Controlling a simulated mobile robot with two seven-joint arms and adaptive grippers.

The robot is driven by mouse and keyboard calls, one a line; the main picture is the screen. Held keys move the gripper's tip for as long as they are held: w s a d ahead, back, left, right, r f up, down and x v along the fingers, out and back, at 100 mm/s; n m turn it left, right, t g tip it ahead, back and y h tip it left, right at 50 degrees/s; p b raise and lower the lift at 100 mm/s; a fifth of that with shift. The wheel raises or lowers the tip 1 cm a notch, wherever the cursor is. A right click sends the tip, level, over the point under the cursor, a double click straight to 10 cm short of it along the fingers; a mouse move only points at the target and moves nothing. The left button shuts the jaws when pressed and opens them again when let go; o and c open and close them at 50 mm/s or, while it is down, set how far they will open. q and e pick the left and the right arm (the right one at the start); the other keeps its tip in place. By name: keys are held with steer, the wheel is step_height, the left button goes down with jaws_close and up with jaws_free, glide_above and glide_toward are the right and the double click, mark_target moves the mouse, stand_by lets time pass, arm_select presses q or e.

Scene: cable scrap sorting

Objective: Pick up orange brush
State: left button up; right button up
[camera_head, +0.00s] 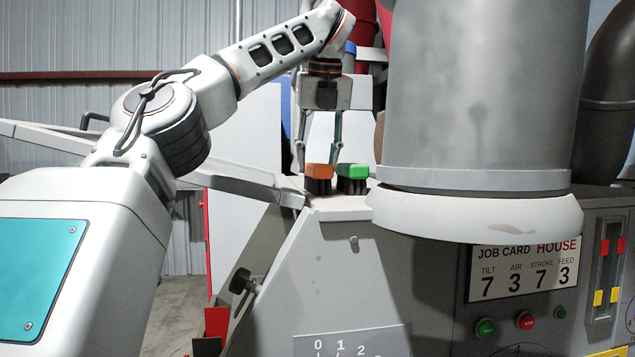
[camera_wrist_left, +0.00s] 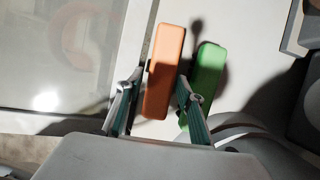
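The orange brush (camera_head: 319,171), an orange block with dark bristles below, stands on the grey machine's top ledge. It also shows in the left wrist view (camera_wrist_left: 165,70). A green brush (camera_head: 352,171) stands close to its right and also shows in the left wrist view (camera_wrist_left: 208,70). My left gripper (camera_head: 318,160) points down with its fingers on either side of the orange brush. In the left wrist view, the left gripper (camera_wrist_left: 160,88) looks open, and its right finger lies between the two brushes. My right gripper is not in view.
A large grey cylinder (camera_head: 480,90) with a pale bottom rim stands just right of the brushes. The machine front carries a job card sign (camera_head: 525,268) and buttons. A sloping grey rail (camera_head: 245,185) meets the ledge from the left.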

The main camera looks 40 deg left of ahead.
arm_select(q)
steer(key=b+x, duration=0.1)
steer(key=x, duration=0.3)
steer(key=shift+w+a, duration=0.1)
steer(key=shift+c, duration=0.9)
steer(key=c, duration=0.8)
